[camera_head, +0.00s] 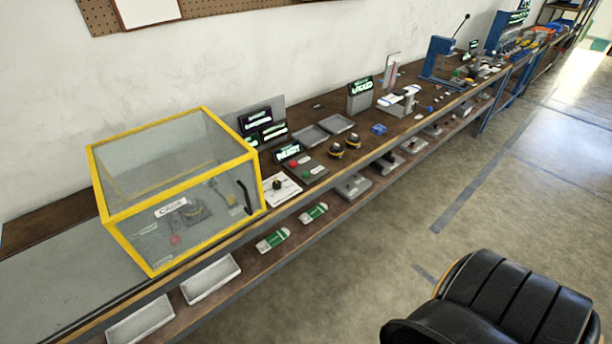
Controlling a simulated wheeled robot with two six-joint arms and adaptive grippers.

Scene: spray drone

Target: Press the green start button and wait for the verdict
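A dark control box (304,180) sits on the workbench, right of the yellow-framed cage. Neither of my grippers is in view.
The clear cage (170,185), labelled "CAGE", has a yellow frame and a black handle; a dark device is inside. Two grey trays (310,136), black round items (337,150) and a white card (281,190) lie near the box. A black padded chair (500,300) stands on the floor.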

